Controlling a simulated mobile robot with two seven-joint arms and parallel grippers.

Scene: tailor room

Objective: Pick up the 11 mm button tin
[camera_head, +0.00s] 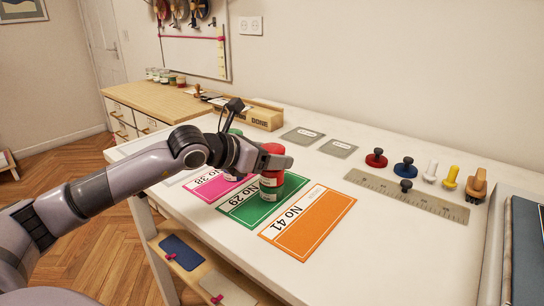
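A red tin (271,182) with a pale label stands upright on the green No 29 card (240,212). No size marking is readable, so I cannot tell which tin is the 11 mm one. My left gripper (270,161) is at the upper part of the red tin, with a grey finger across its front and the lid showing above. The other finger is hidden, and so is the grip. A green tin (235,132) shows partly behind my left gripper. My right gripper is out of view.
A pink No 38 card (208,190) and an orange No 41 card (308,222) flank the green one. A ruler (410,195) and several coloured knobbed tools, one red (376,158), lie to the right. A wooden box (262,118) stands behind. The front right tabletop is clear.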

